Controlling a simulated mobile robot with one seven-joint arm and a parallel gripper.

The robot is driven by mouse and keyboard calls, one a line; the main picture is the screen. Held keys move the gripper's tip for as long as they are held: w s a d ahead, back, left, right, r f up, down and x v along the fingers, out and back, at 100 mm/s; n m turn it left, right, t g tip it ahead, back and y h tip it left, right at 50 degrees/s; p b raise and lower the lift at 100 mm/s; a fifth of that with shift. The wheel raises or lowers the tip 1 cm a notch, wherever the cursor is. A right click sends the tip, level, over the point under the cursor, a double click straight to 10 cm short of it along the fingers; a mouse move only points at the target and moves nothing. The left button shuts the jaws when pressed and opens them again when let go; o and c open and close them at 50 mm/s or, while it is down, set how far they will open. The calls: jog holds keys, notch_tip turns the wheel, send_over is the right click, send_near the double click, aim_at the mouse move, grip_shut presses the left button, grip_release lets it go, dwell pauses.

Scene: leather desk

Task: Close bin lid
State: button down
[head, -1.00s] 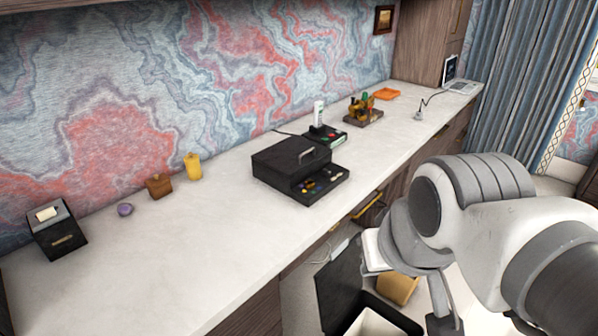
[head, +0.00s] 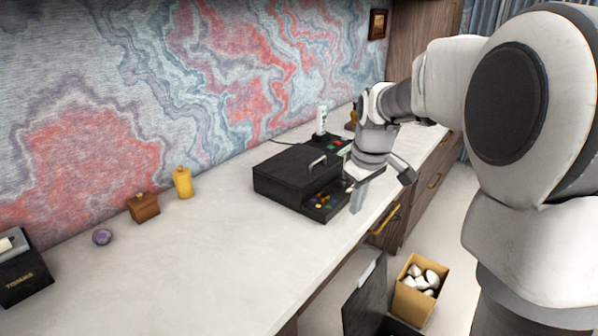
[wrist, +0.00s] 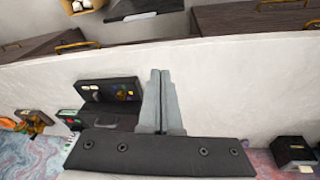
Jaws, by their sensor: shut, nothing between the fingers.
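The bin stands on the floor below the desk, mostly cut off at the bottom of the head view. Its dark lid (head: 365,298) stands up, open, with a small light strip near its top. In the wrist view a dark panel with a light strip (wrist: 140,17) at the top edge looks like this lid. My gripper (head: 356,208) is above the desk's front edge, beside the black box and higher than the lid, not touching it. In the wrist view my gripper's fingers (wrist: 160,72) are together and empty. The bin's inside is hardly visible.
A cardboard box (head: 416,297) with white crumpled items stands beside the bin. A black lidded box (head: 292,172) sits on the desk (head: 215,250) near my gripper. Gold drawer handles (head: 385,218) stick out at the desk front. The left of the desktop is mostly clear.

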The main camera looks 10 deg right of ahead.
jog(key=w+d+f+n+b, duration=0.1)
jog(key=w+d+f+b, duration=0.15)
jog(key=f, duration=0.35)
jog(key=w+d+f+n+g+y+b, duration=0.1)
jog(key=w+f, duration=0.3)
jog(key=f, duration=0.2)
jog(key=w+d+f+n+b, duration=0.1)
jog(key=w+d+f, duration=0.15)
jog(key=f, duration=0.35)
notch_tip(320, 180, down, 10)
jog(key=w+a+b, duration=0.1)
jog(key=w+b, duration=0.1)
jog(key=b, duration=0.1)
jog(key=shift+s+d+r+b, duration=0.15)
jog(key=shift+s+d+b, duration=0.1)
jog(key=shift+s+d, duration=0.45)
jog(key=shift+s+d+r+b, duration=0.1)
jog(key=shift+s+d+b, duration=0.15)
jog(key=shift+s+d, duration=0.45)
jog(key=shift+s+a, duration=0.15)
